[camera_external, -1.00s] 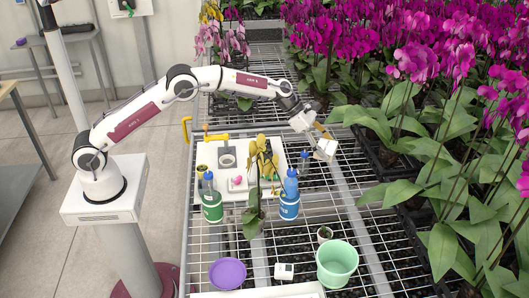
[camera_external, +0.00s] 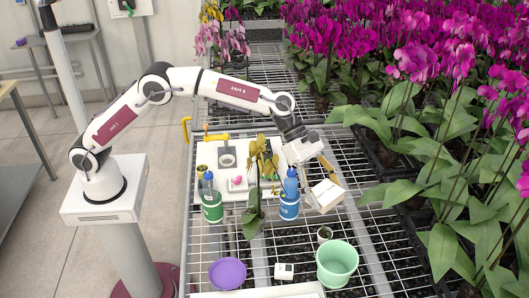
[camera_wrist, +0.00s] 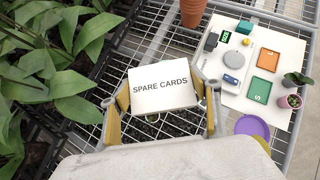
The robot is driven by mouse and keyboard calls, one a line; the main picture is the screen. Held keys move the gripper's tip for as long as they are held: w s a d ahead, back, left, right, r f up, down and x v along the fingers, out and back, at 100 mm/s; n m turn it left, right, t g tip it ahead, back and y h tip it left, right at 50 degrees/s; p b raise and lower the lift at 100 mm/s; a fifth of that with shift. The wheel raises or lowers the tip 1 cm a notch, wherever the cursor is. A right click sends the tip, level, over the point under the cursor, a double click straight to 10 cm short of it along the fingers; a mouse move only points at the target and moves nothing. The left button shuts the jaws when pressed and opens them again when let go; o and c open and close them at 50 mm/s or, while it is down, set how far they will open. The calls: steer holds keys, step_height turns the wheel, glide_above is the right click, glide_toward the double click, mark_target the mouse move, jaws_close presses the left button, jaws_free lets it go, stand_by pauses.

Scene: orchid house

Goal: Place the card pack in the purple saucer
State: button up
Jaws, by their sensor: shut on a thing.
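The card pack (camera_external: 326,195) is a white box marked "SPARE CARDS" in the wrist view (camera_wrist: 162,88). My gripper (camera_wrist: 160,100) is shut on it, with a tan finger at each side. In the external view my gripper (camera_external: 322,180) holds the pack tilted above the wire bench, right of the blue pot. The purple saucer (camera_external: 227,273) lies at the front left of the bench, well apart from the pack. It looks empty. It also shows at the lower right of the wrist view (camera_wrist: 252,127), partly cut by my arm.
A mint green bucket (camera_external: 337,262), a small potted plant (camera_external: 324,235) and a small white device (camera_external: 284,271) stand right of the saucer.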

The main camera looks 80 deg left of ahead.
steer(key=s+d+f+m+g+h, duration=0.1)
steer(key=s+d+f+m+g, duration=0.15)
steer(key=s+d, duration=0.6)
steer(key=m+g, duration=0.3)
steer(key=m, duration=0.1)
glide_above(229, 271)
step_height(229, 271, down, 13)
steer(key=shift+h, duration=0.3)
steer(key=shift+a+t, duration=0.1)
steer(key=shift+t, duration=0.15)
steer(key=shift+f, duration=3)
steer(key=shift+f, duration=0.1)
steer(key=shift+f, duration=1.8)
steer(key=shift+f, duration=0.5)
